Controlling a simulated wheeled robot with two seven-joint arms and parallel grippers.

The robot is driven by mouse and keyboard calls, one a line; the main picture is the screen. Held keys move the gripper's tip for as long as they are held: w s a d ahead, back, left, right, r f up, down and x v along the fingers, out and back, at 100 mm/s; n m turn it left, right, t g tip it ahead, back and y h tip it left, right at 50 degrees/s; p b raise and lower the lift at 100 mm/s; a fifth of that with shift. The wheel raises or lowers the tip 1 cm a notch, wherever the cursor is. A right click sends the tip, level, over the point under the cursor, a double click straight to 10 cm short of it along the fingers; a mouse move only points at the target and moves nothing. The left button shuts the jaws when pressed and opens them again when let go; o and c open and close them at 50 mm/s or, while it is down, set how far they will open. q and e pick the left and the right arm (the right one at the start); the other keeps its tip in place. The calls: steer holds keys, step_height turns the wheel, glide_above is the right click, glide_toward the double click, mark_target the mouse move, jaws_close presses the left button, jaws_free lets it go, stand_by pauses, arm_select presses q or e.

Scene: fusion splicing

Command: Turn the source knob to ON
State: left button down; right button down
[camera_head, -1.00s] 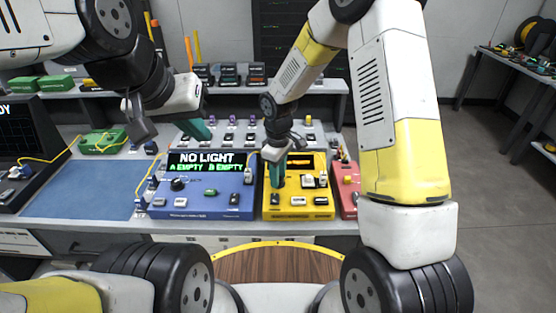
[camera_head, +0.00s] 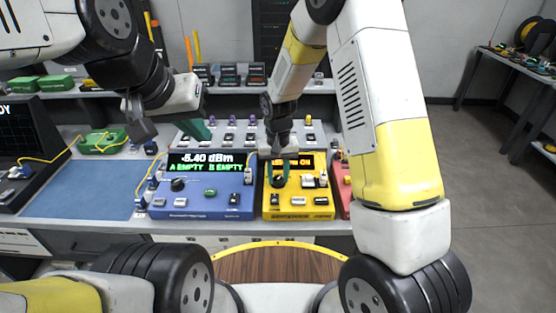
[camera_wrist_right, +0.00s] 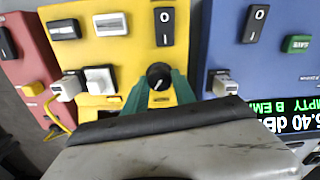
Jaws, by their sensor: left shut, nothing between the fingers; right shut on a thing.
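The yellow source box (camera_head: 308,214) stands on the bench, and its small display (camera_head: 310,180) shows text ending in "ON". The black source knob (camera_head: 278,182) is at its left; in the right wrist view the knob (camera_wrist_right: 159,75) has a white pointer mark. My right gripper (camera_head: 280,169) has its green fingers on either side of the knob and is shut on it. In the right wrist view this gripper (camera_wrist_right: 160,92) shows the same. My left gripper (camera_head: 197,130) is shut and empty above the back of the blue meter (camera_head: 205,214).
The blue meter's screen (camera_head: 205,162) reads a dBm value over "A EMPTY B EMPTY". A red box (camera_head: 346,190) stands close at the right. A white connector (camera_wrist_right: 67,88) with a yellow cable is beside the knob. A blue mat (camera_head: 85,190) lies clear at left.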

mark_target(278, 178)
steer(key=shift+m, duration=0.9)
steer(key=c, duration=1)
jaws_free()
steer(key=shift+r, duration=3.9)
